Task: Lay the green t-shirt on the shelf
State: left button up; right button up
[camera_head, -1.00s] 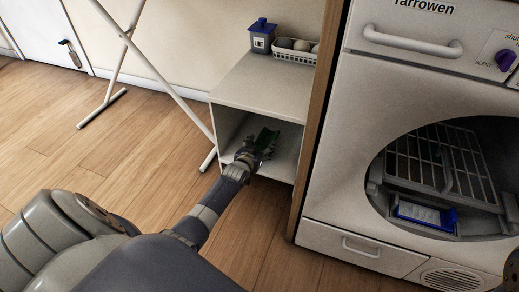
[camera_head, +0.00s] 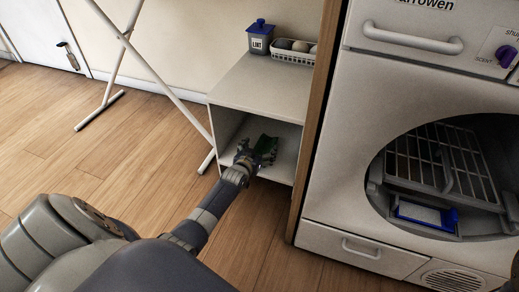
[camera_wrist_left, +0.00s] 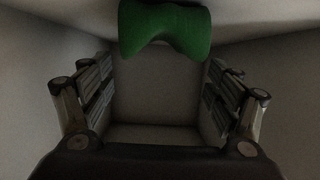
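The green t-shirt (camera_head: 267,144) is a small dark green bundle inside the lower opening of the white shelf unit (camera_head: 258,88). In the left wrist view the green t-shirt (camera_wrist_left: 165,28) shows at the top, beyond the fingers, with a drooping, arched lower edge. My left gripper (camera_head: 257,152) reaches into the lower compartment beside the shirt. In the wrist view the left gripper's (camera_wrist_left: 160,95) two fingers stand wide apart, with nothing between them but the pale compartment surface.
A blue-lidded lint box (camera_head: 261,37) and a white basket (camera_head: 293,51) with round items stand on top of the shelf unit. A white machine (camera_head: 360,150) with a round opening stands to the right. White rack legs (camera_head: 160,80) stand at left.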

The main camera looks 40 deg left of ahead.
pick_arm(q)
jog(key=shift+s, duration=0.1)
jog(key=shift+s+d, duration=0.1)
jog(key=shift+s, duration=0.1)
jog(key=v, duration=1.1)
jog(key=shift+s, duration=0.15)
jog(key=shift+s, duration=0.1)
